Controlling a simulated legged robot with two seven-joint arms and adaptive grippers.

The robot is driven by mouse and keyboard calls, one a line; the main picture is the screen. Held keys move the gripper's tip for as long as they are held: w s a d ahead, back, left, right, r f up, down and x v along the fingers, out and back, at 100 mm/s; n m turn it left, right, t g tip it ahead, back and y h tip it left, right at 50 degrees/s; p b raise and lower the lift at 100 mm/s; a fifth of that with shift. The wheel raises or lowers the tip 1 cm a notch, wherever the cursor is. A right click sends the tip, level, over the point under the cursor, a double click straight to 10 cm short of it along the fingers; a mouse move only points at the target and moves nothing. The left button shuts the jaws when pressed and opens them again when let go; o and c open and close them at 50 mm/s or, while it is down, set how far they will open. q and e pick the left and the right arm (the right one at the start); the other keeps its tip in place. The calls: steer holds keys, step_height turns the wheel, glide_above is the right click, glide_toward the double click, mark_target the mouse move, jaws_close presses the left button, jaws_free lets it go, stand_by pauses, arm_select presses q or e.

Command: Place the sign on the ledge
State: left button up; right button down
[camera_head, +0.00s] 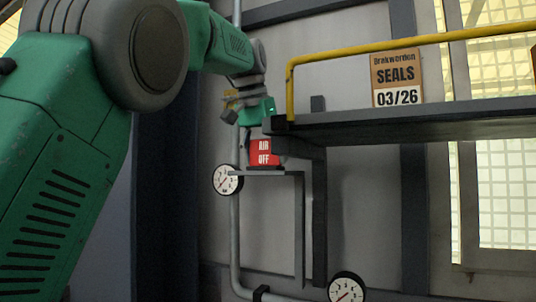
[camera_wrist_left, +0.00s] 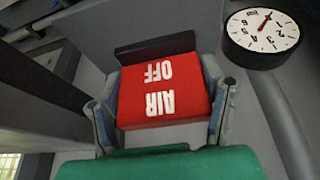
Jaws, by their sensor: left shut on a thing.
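The sign is a red block with white "AIR OFF" lettering (camera_head: 264,152). In the head view it stands upright at a small grey ledge (camera_head: 262,173) on a bracket. My left gripper (camera_head: 252,118) comes down on the sign from above. In the left wrist view the fingers of my left gripper (camera_wrist_left: 160,110) lie on both sides of the red sign (camera_wrist_left: 160,90), shut on it. A dark edge shows beyond the sign. I cannot tell whether the sign's bottom rests on the ledge. My right gripper is not in view.
A dark shelf (camera_head: 420,121) with a yellow rail (camera_head: 400,45) and a "SEALS" sign (camera_head: 397,78) is to the right, close to my left gripper. A round gauge (camera_head: 227,180) on a pipe is left of the ledge. Another gauge (camera_head: 346,289) is lower down.

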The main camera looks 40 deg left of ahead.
arm_select(q)
steer(key=shift+s+a+f, duration=0.1)
steer(key=shift+s+a, duration=0.05)
steer(key=o, duration=0.8)
steer(key=shift+s+a, duration=0.15)
steer(key=o, duration=0.4)
steer(key=shift+d, duration=0.2)
steer(key=shift+o, duration=0.2)
steer(key=shift+d+r, duration=0.2)
steer(key=shift+d, duration=0.6)
steer(key=shift+d+r, duration=0.1)
steer(key=shift+r, duration=0.1)
steer(key=a+v, duration=0.1)
steer(key=v, duration=1)
steer(key=shift+d+r, duration=0.25)
steer(key=shift+s+a+f, duration=0.1)
steer(key=shift+a, duration=0.2)
